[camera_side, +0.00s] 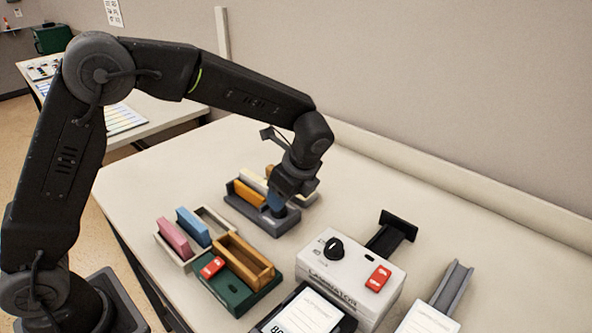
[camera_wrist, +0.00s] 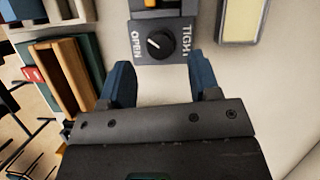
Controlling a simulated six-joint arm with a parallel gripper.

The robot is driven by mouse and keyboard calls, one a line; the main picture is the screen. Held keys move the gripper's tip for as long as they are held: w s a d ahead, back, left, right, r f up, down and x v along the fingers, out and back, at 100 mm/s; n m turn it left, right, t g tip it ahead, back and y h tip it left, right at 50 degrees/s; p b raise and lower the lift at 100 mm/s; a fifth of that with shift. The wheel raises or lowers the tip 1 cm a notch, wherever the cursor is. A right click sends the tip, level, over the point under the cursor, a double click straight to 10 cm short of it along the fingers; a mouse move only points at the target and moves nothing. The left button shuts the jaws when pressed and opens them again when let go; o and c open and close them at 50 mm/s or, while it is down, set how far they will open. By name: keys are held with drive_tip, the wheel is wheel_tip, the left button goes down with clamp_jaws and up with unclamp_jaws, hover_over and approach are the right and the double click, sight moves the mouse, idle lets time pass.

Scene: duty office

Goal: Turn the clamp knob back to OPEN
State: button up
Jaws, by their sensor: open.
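The clamp knob (camera_wrist: 160,45) is round and black, on the dark grey front part of the clamp block (camera_wrist: 143,57). OPEN is printed left of it and TIGHT right of it in the wrist view. A short pale mark on the knob points up and left. My gripper (camera_wrist: 160,68) is open and empty; its blue fingers lie below the knob in the picture, with the knob between their lines but apart from them. In the side view my gripper (camera_side: 278,203) points down over the right end of the grey block (camera_side: 262,221) and hides the knob there.
A white box (camera_side: 348,277) with another black knob (camera_side: 334,248) and a red tag (camera_side: 378,278) stands to the right. A green tray (camera_side: 238,298) with a wooden box (camera_side: 243,262) is in front. Pink (camera_side: 173,237) and blue (camera_side: 193,227) blocks stand left.

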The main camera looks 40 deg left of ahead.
drive_tip(key=v, duration=1)
drive_tip(key=a+m+h, duration=0.4)
drive_tip(key=a+h, duration=0.1)
drive_tip(key=a, duration=0.1)
drive_tip(key=f, duration=1.3)
drive_tip(key=shift+s+d, duration=0.1)
drive_tip(key=shift+s, duration=0.15)
drive_tip(key=shift+r, duration=0.1)
drive_tip(key=shift+c, duration=0.2)
drive_tip(key=c, duration=0.9)
